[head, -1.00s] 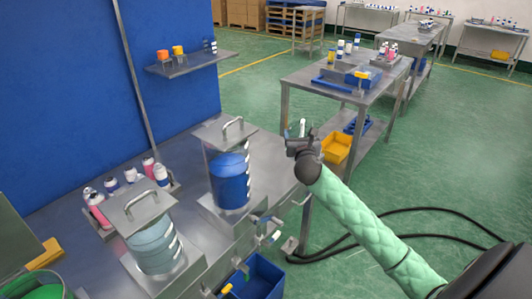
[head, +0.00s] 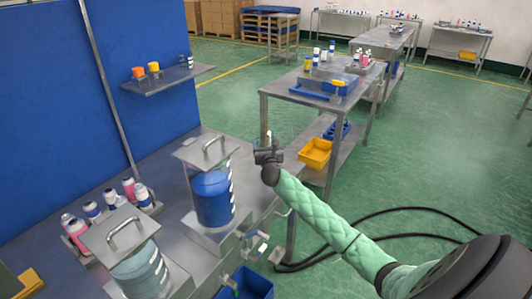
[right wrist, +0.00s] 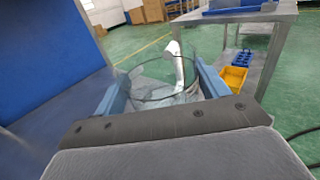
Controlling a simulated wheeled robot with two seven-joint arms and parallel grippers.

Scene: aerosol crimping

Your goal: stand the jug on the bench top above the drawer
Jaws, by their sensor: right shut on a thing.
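The jug is a clear, see-through vessel with a round rim and a whitish upright part (right wrist: 178,65); it shows between the fingers in the right wrist view. My right gripper (right wrist: 160,90) is shut on the jug. In the head view the right gripper (head: 268,152) is up at the far right end of the steel bench top (head: 175,205), with only a small pale bit of the jug showing. I cannot make out the drawer. My left gripper is not in view.
Two lidded tanks, one blue (head: 212,198) and one pale (head: 142,270), stand on the bench. Small bottles (head: 110,205) stand in a rack behind them. A blue bin (head: 250,283) is below the front edge. A second steel table (head: 310,85) stands beyond.

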